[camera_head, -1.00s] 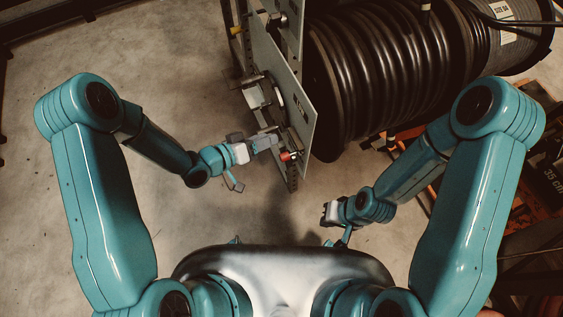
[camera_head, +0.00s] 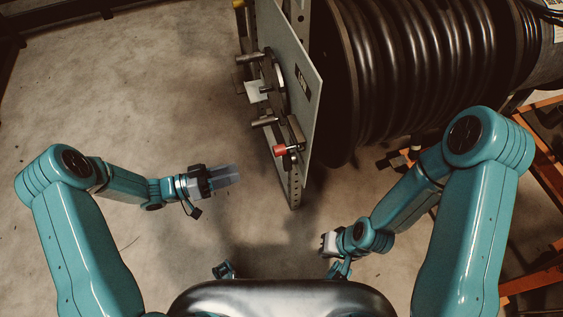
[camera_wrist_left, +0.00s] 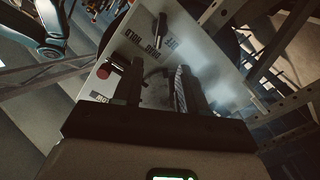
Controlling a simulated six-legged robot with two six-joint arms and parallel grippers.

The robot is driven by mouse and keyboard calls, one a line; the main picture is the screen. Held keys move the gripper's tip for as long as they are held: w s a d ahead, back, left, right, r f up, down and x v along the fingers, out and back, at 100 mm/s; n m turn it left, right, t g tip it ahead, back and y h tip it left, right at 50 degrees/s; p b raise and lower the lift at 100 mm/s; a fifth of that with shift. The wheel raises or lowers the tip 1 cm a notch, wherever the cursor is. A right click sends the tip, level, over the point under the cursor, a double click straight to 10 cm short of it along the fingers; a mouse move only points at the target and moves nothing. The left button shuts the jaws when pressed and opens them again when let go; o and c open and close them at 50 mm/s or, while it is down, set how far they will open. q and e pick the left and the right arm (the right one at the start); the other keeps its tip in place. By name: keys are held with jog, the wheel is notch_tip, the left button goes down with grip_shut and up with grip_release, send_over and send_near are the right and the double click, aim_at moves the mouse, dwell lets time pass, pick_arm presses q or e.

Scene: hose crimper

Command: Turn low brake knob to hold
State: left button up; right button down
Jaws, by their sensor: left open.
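A grey upright panel (camera_head: 303,75) stands in front of a large hose reel and carries several dark handles and knobs. A red-tipped knob (camera_head: 279,150) sticks out low on its left face; I cannot tell whether this is the low brake knob, nor its setting. My left gripper (camera_head: 234,175) is open and empty, left of the panel and apart from the red knob. In the wrist view its fingers (camera_wrist_left: 158,88) point towards the panel. My right gripper (camera_head: 326,243) is below and right of the panel; its jaws are unclear.
The reel of thick black hose (camera_head: 400,70) fills the upper right behind the panel. An orange frame (camera_head: 540,165) stands at the right edge. A perforated metal post (camera_head: 295,190) supports the panel. The concrete floor (camera_head: 120,90) on the left is clear.

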aim_at(283, 161)
pick_arm(q)
jog(key=b+x, duration=0.2)
jog(key=x, duration=1.2)
jog(key=shift+d, duration=0.35)
pick_arm(e)
jog(key=shift+d+x, duration=0.2)
jog(key=shift+x, duration=0.85)
pick_arm(q)
jog(key=c, duration=0.7)
pick_arm(e)
jog(key=shift+f, duration=0.1)
jog(key=shift+f, duration=0.1)
pick_arm(q)
jog(key=shift+s+d+m+b, duration=0.1)
jog(key=shift+s+m+b, duration=0.05)
jog(key=shift+m+b, duration=2.55)
jog(key=shift+s+m+b, duration=0.1)
jog(key=shift+m+b, duration=1.9)
jog(key=shift+m, duration=1.4)
pick_arm(e)
notch_tip(283, 161, down, 8)
jog(key=w+d+t, duration=0.1)
jog(key=w, duration=0.2)
jog(key=shift+d+f+m, duration=0.2)
jog(key=shift+d+m, duration=0.1)
